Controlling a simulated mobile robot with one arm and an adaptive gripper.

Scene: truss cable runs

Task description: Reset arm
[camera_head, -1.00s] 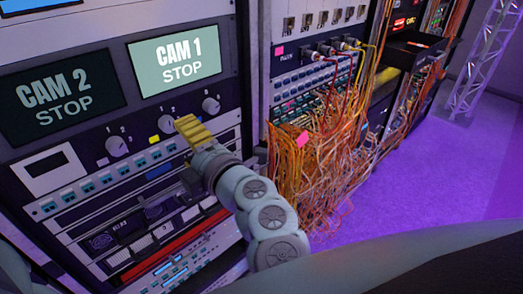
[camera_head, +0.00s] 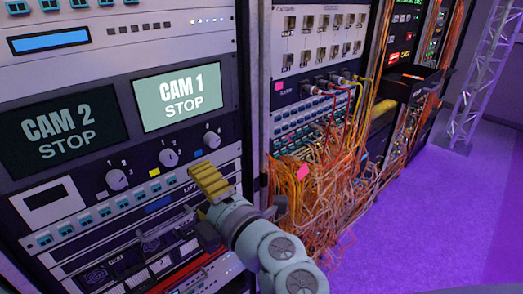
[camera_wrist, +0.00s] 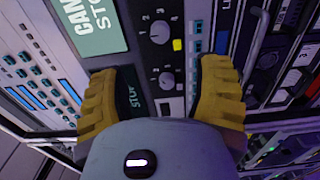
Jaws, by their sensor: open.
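My gripper (camera_head: 210,184) has yellow ribbed fingers and is in front of the left rack, just below the row of knobs. In the wrist view my gripper (camera_wrist: 165,95) is open, its two yellow fingers wide apart with nothing between them. Beyond them the rack panel shows knobs (camera_wrist: 160,32), a yellow square (camera_wrist: 178,45) and part of a screen. My grey arm comes up from the lower right in the head view. I cannot tell the exact gap between the fingertips and the panel.
The left rack holds a dark CAM 2 STOP screen (camera_head: 62,128) and a lit CAM 1 STOP screen (camera_head: 178,97). To the right, tangled orange cables (camera_head: 325,185) hang from a patch rack. A metal truss (camera_head: 485,75) stands on the purple floor (camera_head: 430,220), which is clear at right.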

